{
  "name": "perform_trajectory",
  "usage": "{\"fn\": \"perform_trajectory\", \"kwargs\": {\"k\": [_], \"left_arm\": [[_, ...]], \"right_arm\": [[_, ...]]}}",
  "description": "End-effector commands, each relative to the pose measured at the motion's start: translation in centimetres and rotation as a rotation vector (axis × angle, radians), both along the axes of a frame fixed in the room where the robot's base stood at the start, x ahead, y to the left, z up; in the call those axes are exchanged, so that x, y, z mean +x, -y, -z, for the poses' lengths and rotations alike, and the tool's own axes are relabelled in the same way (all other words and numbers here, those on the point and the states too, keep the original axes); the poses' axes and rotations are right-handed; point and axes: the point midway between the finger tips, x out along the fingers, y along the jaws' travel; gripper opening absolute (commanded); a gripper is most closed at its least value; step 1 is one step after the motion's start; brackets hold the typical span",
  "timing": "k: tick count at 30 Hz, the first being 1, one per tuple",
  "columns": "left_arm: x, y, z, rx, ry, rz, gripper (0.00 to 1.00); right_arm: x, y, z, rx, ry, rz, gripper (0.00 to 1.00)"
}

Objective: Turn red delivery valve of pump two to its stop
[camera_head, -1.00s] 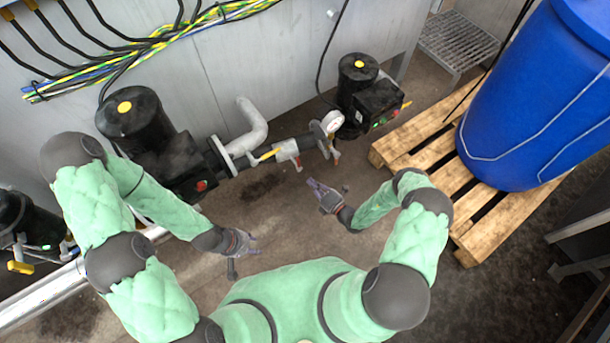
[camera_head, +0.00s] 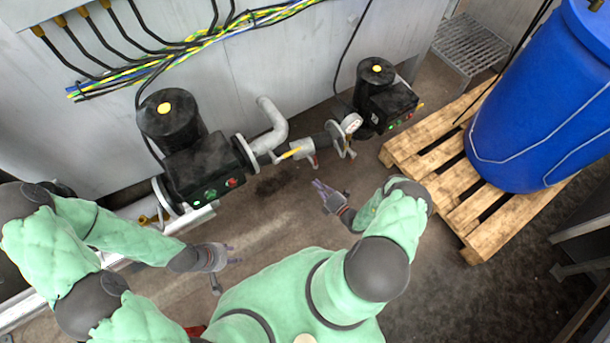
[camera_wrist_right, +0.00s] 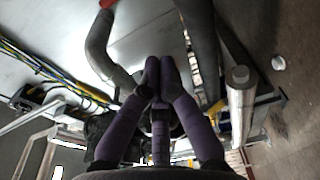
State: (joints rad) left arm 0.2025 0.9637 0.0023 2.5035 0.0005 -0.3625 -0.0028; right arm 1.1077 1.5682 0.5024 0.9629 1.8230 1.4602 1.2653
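No label tells which pump is pump two. My left gripper (camera_head: 232,255) looks open and empty over the floor.
A wooden pallet (camera_head: 398,150) with a blue barrel (camera_head: 540,100) is at right. Cables (camera_head: 215,42) run along the wall. The floor between pallet and pumps is clear.

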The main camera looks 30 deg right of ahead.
Motion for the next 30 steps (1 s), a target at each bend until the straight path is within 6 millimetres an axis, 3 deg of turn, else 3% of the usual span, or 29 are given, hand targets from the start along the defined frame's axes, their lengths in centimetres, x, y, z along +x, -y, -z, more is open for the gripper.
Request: {"fn": "perform_trajectory", "kwargs": {"k": [17,22,30], "left_arm": [[0.0,0.0,1.9,0.0,0.0,0.0,0.4],[0.0,0.0,2.3,0.0,0.0,0.0,0.4],[0.0,0.0,2.5,0.0,0.0,0.0,0.4]], "right_arm": [[9.4,-2.0,0.2,-0.003,0.003,-0.003,0.0],[8.8,0.5,0.0,-0.004,0.001,0.001,0.0],[8.5,1.9,-0.1,-0.002,-0.001,-0.001,0.0]]}}
